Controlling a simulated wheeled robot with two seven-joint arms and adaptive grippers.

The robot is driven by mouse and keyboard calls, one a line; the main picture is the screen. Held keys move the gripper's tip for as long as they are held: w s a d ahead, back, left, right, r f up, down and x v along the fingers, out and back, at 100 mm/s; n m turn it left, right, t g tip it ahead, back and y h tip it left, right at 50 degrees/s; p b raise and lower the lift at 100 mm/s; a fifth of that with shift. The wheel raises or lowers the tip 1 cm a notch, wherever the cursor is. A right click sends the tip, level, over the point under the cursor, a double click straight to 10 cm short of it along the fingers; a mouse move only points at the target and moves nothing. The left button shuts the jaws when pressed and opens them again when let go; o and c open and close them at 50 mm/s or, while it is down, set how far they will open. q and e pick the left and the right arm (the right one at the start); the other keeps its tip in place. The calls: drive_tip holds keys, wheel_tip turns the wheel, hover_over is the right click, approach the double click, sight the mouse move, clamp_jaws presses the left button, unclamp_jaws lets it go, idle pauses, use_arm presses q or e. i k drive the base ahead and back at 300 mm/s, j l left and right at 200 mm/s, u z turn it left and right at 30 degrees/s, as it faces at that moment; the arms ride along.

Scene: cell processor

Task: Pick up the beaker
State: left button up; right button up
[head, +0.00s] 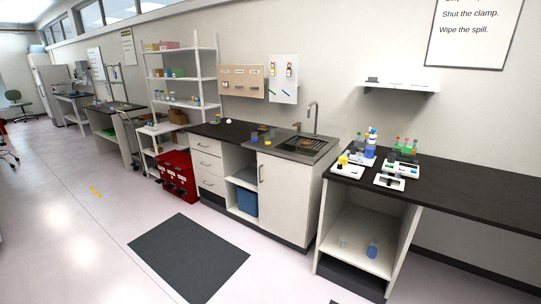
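A small blue container (373,251), which may be a beaker with blue contents, stands on the low shelf inside the open bench at the right. A small clear vessel (343,241) stands to its left on the same shelf; it is too small to tell whether it is a beaker. Neither of my grippers shows in the head view.
The dark-topped bench (470,190) holds white devices (397,168) and bottle racks at its left end. A sink (300,145) with a tap is in the counter to the left. A dark floor mat (190,258) lies in front. The floor at left is mostly clear.

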sight(267, 138)
drive_tip(key=i, duration=1.7)
drive_tip(key=i+l+u, duration=0.1)
drive_tip(key=i, duration=1.6)
